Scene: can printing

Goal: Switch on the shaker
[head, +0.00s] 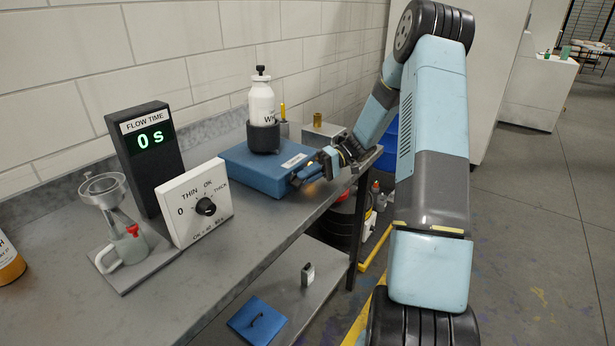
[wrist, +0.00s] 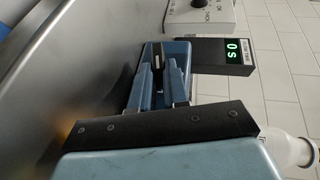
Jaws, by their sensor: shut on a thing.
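The shaker is a blue box (head: 258,172) on the grey bench. A white bottle (head: 261,100) with a black cap stands upright in its black holder (head: 263,138). My gripper (head: 300,179) is at the front face of the shaker, near its right end, with an orange glow beside the fingers. In the wrist view my gripper (wrist: 157,62) points at the blue shaker body (wrist: 178,48), its fingers close around a small dark part. This looks like the shaker's switch, mostly hidden by the fingers.
Left on the bench are a black flow time display (head: 147,150) reading 0 s, a white dial box (head: 196,205) and a cup stand (head: 115,225). A brass-topped block (head: 322,133) stands behind my gripper. A blue lid (head: 257,320) lies on the lower shelf.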

